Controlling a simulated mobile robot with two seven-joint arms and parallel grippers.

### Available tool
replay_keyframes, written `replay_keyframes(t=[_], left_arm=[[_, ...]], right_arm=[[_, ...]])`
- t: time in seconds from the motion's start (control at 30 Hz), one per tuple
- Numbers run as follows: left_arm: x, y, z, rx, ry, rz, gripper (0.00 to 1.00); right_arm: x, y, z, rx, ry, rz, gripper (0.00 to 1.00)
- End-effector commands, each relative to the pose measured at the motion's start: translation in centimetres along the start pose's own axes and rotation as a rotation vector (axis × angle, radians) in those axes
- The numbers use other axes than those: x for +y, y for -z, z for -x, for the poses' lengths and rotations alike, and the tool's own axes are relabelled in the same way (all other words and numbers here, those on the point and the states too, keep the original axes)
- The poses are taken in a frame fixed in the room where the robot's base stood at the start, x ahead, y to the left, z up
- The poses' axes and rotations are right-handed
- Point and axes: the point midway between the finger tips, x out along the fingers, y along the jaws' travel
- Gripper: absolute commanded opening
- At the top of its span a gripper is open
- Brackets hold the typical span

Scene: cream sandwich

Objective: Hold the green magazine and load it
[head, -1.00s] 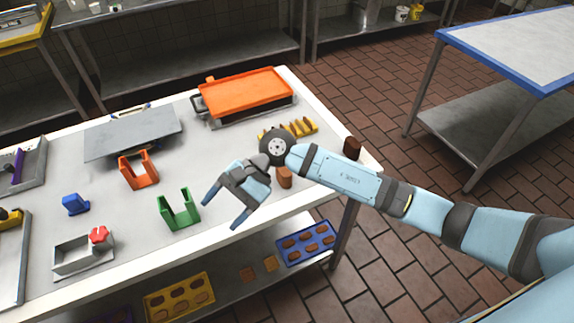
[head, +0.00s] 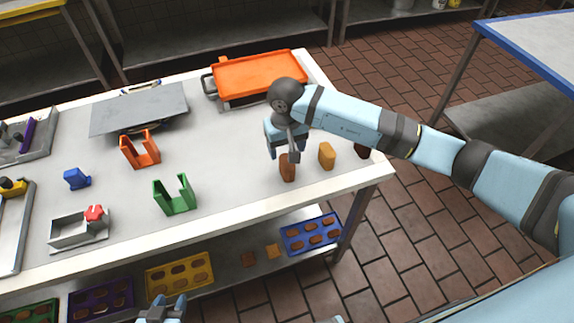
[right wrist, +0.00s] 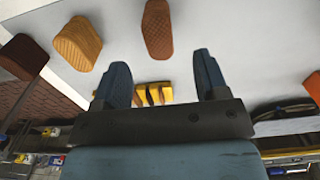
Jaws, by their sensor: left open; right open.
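The green magazine (head: 175,195), an upright U-shaped holder, stands empty on the white table in the head view. A brown biscuit stack (head: 287,169) stands upright to its right; it also shows in the right wrist view (right wrist: 157,28). My right gripper (head: 283,150) is open and empty beside the brown stack. Its fingers also show in the right wrist view (right wrist: 161,66), with the stack apart beyond them. My left gripper (head: 163,308) is open at the bottom edge of the head view, in front of the table, partly cut off.
A yellow stack (head: 326,156) and a dark brown stack (head: 361,151) stand near the table's right edge. An orange holder (head: 139,150), a blue piece (head: 77,179), a grey plate (head: 140,107) and an orange tray (head: 258,75) share the table. Biscuit trays (head: 310,235) lie on the lower shelf.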

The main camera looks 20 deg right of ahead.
Motion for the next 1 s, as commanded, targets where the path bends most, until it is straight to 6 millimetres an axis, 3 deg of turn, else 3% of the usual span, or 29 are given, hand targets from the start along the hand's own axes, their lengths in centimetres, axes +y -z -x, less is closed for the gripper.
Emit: replay_keyframes(t=[0.27, 0.5, 0.83, 1.0], left_arm=[[0.1, 0.6, 0.4, 0.000, -0.001, 0.001, 0.43], [0.2, 1.5, 0.9, 0.001, -0.002, 0.002, 0.43], [0.3, 1.5, 0.9, 0.001, -0.003, 0.002, 0.43], [0.2, 1.5, 0.9, 0.001, -0.003, 0.002, 0.43]], right_arm=[[0.0, -0.1, -2.2, -0.003, 0.002, -0.002, 0.67], [0.1, 0.0, -5.8, -0.002, 0.004, -0.003, 0.67], [0.2, 0.1, -6.6, 0.000, 0.002, -0.001, 0.67], [0.2, 0.1, -6.6, 0.000, 0.002, -0.001, 0.28]])
